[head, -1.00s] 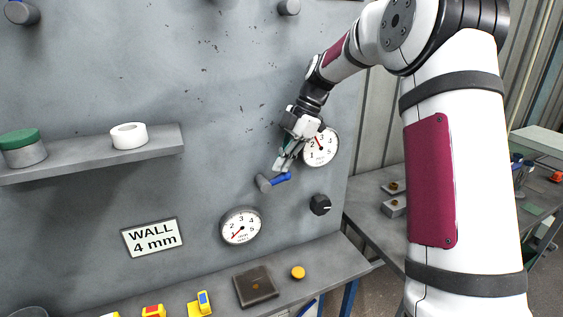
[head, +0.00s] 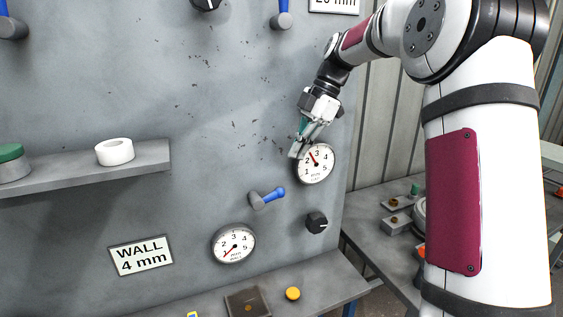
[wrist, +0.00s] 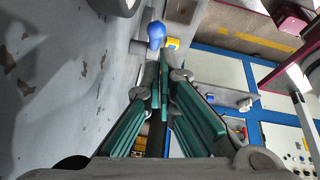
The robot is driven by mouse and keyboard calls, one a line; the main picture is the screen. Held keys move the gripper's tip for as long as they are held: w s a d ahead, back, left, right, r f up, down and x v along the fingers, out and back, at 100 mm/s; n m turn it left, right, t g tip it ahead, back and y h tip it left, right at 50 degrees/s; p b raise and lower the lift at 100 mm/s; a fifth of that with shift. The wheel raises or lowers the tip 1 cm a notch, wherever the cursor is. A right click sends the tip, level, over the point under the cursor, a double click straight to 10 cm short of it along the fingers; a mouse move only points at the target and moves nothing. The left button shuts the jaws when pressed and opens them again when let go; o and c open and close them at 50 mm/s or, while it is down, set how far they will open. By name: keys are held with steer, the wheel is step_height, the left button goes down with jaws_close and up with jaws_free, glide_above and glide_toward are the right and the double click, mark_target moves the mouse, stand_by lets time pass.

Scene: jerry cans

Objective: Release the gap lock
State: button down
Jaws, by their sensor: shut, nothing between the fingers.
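A lever with a blue handle (head: 274,194) sticks out from a grey pivot on the grey wall panel. The handle points right and slightly up. No label I can read names it as the gap lock. My gripper (head: 296,154) is above the lever, apart from it, in front of the left edge of the upper dial (head: 315,164). Its fingers are shut and empty. In the wrist view the blue handle tip (wrist: 156,33) shows beyond my closed fingertips (wrist: 160,78). The lower dial (head: 234,244) sits below left of the lever.
A black knob (head: 316,222) is right of the lever. A yellow button (head: 292,294) and a dark plate (head: 247,302) are on the ledge below. Two more blue levers, (head: 283,18) and (head: 5,22), are higher up. A shelf (head: 90,172) juts out at left.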

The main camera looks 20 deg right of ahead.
steer(key=shift+s+d+r, duration=0.1)
steer(key=shift+d+r, duration=0.2)
steer(key=shift+d, duration=0.2)
steer(key=shift+d+r, duration=0.3)
steer(key=shift+d, duration=0.2)
